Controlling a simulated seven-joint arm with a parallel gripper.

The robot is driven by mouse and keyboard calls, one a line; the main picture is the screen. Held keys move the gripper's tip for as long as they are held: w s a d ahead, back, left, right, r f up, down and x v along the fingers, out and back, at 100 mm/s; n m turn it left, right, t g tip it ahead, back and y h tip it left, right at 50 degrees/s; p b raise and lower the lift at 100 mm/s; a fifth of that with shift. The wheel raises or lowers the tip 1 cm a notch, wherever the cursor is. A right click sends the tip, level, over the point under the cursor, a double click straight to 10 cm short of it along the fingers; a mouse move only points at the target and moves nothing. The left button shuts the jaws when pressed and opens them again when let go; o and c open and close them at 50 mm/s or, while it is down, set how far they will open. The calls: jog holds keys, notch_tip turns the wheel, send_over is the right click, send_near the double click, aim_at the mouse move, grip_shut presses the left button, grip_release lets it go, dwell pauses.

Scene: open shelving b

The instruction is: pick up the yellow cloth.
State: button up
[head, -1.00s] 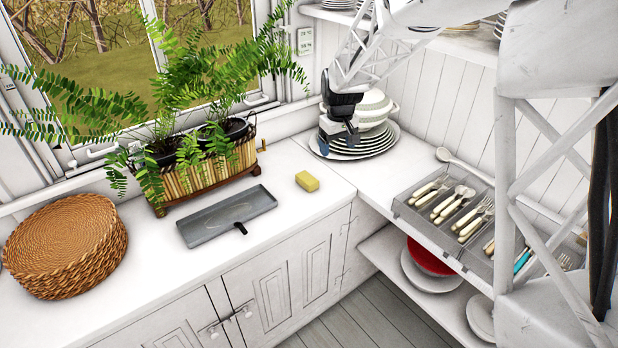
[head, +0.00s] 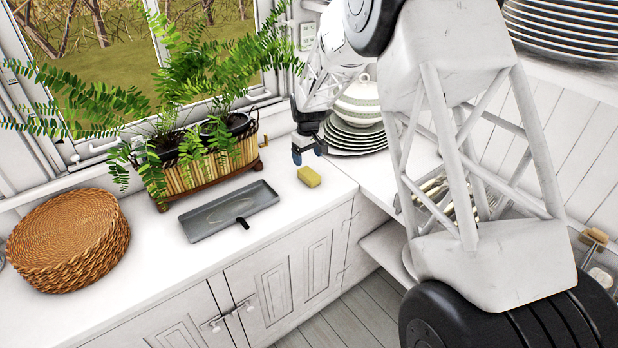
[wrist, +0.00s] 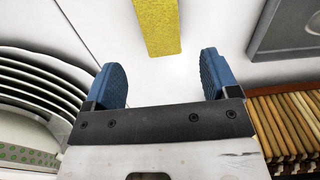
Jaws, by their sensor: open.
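The yellow cloth (head: 310,177) looks like a small yellow block lying flat on the white counter, right of the grey tray. It also shows in the wrist view (wrist: 158,26), beyond the fingertips and roughly centred between them, cut by the top edge. My gripper (head: 308,153) is above the counter just behind the cloth, between the planter and the plate stack. In the wrist view the two blue fingers of my gripper (wrist: 162,75) are spread apart with nothing between them. They are apart from the cloth.
A grey tray (head: 205,222) lies left of the cloth, with the wicker planter (head: 215,167) of ferns behind it. A stack of plates (head: 350,142) with a lidded bowl (head: 360,103) stands to the right. Woven mats (head: 70,240) lie far left. The counter in front of the cloth is clear.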

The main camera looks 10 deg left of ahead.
aim_at(308, 172)
jog(key=shift+f, duration=1.25)
jog(key=shift+f, duration=0.1)
jog(key=shift+s+f, duration=0.15)
jog(key=shift+f, duration=2.35)
jog(key=shift+c, duration=0.3)
jog(key=c, duration=1)
